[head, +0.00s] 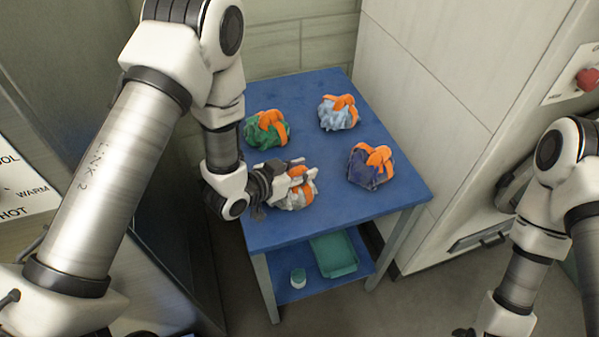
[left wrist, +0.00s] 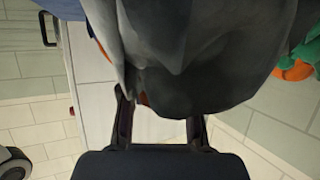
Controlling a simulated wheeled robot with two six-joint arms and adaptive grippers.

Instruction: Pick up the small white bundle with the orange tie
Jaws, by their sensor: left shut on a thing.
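The small white bundle (head: 297,202) with its orange tie is at the near left of the blue table, partly hidden by my left gripper (head: 290,178). The left gripper reaches it from the left and is shut on it. In the left wrist view, the bundle (left wrist: 200,55) looks dark grey in shade and fills the top middle, at the fingers (left wrist: 159,122). A bit of orange shows behind it. I cannot tell whether it touches the table. Only a dark bit at the bottom edge may belong to my right gripper (head: 463,332).
On the blue table (head: 330,235) lie a green bundle (head: 257,134), a light blue bundle (head: 335,117) and a dark blue bundle (head: 364,173), each with an orange tie. Walls stand behind and right.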

